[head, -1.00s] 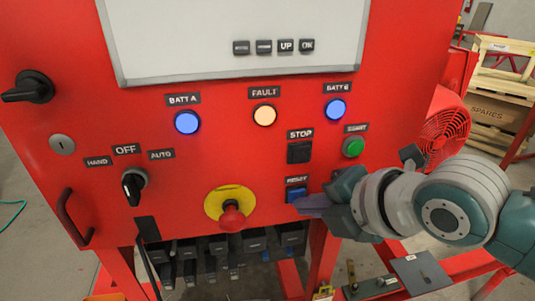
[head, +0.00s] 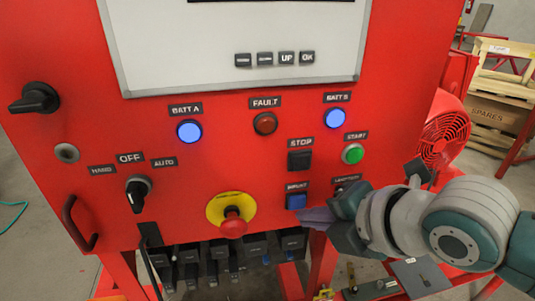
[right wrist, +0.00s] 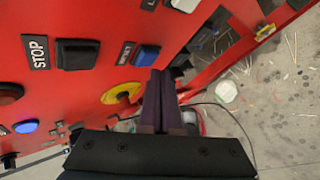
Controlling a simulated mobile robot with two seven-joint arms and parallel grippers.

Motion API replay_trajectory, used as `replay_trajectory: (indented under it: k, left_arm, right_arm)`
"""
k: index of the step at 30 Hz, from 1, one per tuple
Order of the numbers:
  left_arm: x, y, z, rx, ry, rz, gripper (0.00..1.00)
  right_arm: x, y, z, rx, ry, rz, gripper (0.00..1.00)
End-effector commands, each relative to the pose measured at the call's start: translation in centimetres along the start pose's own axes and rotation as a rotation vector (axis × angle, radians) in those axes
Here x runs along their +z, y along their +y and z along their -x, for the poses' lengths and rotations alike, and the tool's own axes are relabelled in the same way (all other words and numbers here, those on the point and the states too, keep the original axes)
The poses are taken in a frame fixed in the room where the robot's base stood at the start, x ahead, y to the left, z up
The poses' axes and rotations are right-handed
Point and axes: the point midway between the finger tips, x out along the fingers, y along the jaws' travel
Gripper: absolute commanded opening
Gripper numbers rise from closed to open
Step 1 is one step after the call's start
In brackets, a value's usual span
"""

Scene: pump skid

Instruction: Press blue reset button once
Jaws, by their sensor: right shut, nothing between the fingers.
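The blue reset button (head: 296,202) is a square button on the red panel, under its label and below the black stop button (head: 300,160). In the right wrist view the closed fingers (right wrist: 160,82) end beside the button, with a small gap visible. The fault lamp (head: 265,123) is dark. My left gripper is not in view.
A red emergency stop on a yellow disc (head: 232,218) sits left of the blue button. A green start button (head: 353,154) is above my right gripper. Two blue battery lamps, left (head: 189,131) and right (head: 334,118), are lit. A selector knob (head: 137,194) is further left.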

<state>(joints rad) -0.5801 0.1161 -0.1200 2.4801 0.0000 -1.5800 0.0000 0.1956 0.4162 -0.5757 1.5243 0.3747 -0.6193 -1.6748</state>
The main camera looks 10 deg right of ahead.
Motion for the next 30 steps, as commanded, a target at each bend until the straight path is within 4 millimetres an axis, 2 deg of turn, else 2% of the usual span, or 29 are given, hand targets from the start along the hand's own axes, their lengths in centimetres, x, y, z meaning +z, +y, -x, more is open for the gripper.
replay_trajectory:
  k: [9, 22, 30]
  left_arm:
    - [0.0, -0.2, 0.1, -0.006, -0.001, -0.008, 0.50]
    - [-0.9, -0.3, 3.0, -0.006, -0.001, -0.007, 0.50]
    - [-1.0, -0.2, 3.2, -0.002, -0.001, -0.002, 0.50]
  right_arm:
    - [-0.1, -0.1, 0.1, -0.001, 0.001, -0.001, 0.00]
    - [-2.1, -2.0, 3.0, -0.003, 0.002, -0.002, 0.00]
    - [-2.6, -2.6, 3.5, -0.001, 0.001, -0.001, 0.00]
